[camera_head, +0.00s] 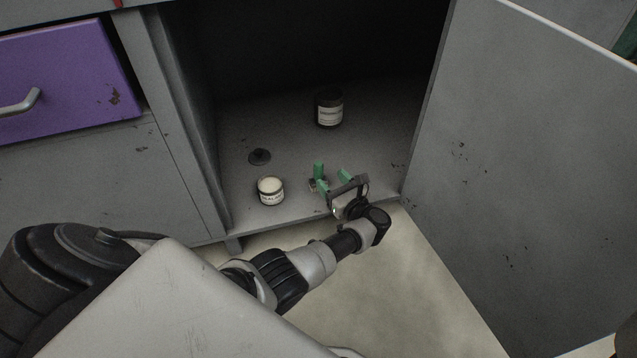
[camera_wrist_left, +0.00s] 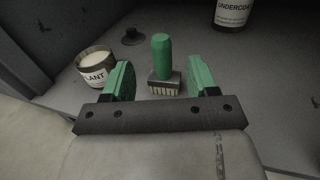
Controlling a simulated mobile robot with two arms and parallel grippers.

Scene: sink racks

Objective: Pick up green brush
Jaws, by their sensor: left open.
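The green brush (camera_head: 318,171) stands with its handle up on the cabinet floor, near the front. In the left wrist view the brush (camera_wrist_left: 162,55) shows a green handle above a grey head with pale bristles pointing down. My left gripper (camera_head: 333,180) reaches into the cabinet just in front of the brush. In the left wrist view the open green fingers (camera_wrist_left: 160,78) are to the left and right of the brush, with gaps on both sides. The gripper holds nothing. My right gripper does not show.
A jar with pale contents (camera_head: 270,191) stands left of the brush. A dark labelled jar (camera_head: 329,109) stands farther back. A black plunger-shaped piece (camera_head: 259,156) lies at left. The open cabinet door (camera_head: 530,170) bounds the right side, and a grey panel bounds the left.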

